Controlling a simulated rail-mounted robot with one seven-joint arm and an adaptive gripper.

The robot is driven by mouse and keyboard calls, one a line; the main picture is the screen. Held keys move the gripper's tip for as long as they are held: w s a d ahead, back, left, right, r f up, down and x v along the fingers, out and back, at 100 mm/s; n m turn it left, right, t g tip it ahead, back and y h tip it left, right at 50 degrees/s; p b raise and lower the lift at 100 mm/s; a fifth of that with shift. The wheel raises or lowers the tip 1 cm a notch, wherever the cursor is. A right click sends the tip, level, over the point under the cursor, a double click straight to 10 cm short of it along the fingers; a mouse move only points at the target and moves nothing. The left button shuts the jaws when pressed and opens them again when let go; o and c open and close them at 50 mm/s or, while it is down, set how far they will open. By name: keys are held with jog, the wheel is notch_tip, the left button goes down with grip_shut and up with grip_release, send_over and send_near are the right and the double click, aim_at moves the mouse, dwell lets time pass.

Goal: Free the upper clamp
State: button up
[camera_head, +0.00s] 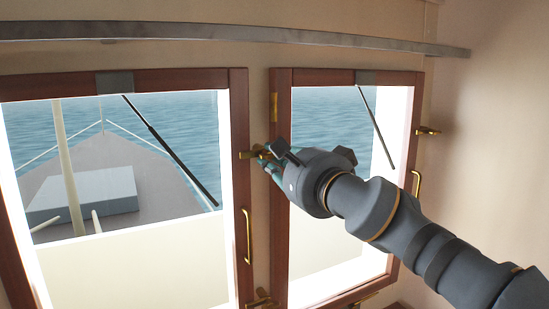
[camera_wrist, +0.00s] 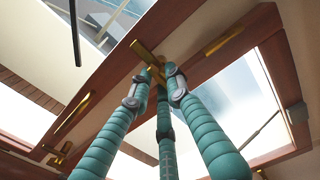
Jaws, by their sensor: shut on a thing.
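The upper clamp (camera_head: 247,155) is a brass piece at the right frame of the left window, beside the post between the two windows. It also shows in the wrist view as a brass lever (camera_wrist: 143,50), slanting across the wooden frame edge. My gripper (camera_head: 268,156) has teal fingers and reaches the clamp from the right. In the wrist view the fingertips (camera_wrist: 159,72) are closed together around the clamp's near brass part. The fingers hide part of that grip. The left window (camera_head: 239,205) looks shut in its frame.
A lower brass clamp (camera_head: 262,299) and a brass handle (camera_head: 248,235) sit below on the same side. The right window (camera_head: 280,240) has its own clamp (camera_head: 428,131) and handle (camera_head: 416,184). A grey rail (camera_head: 230,33) runs above both windows. My arm crosses the right window.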

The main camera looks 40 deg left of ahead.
jog(key=shift+r, duration=0.25)
grip_shut()
jog(key=shift+d+n, duration=0.1)
jog(key=shift+n, duration=0.3)
jog(key=n+b, duration=0.6)
jog(key=n, duration=0.7)
jog(key=shift+n, duration=0.3)
jog(key=shift+n+b, duration=0.3)
jog(key=shift+n, duration=1.5)
jog(key=o, duration=0.6)
grip_release()
jog(key=shift+s, duration=0.15)
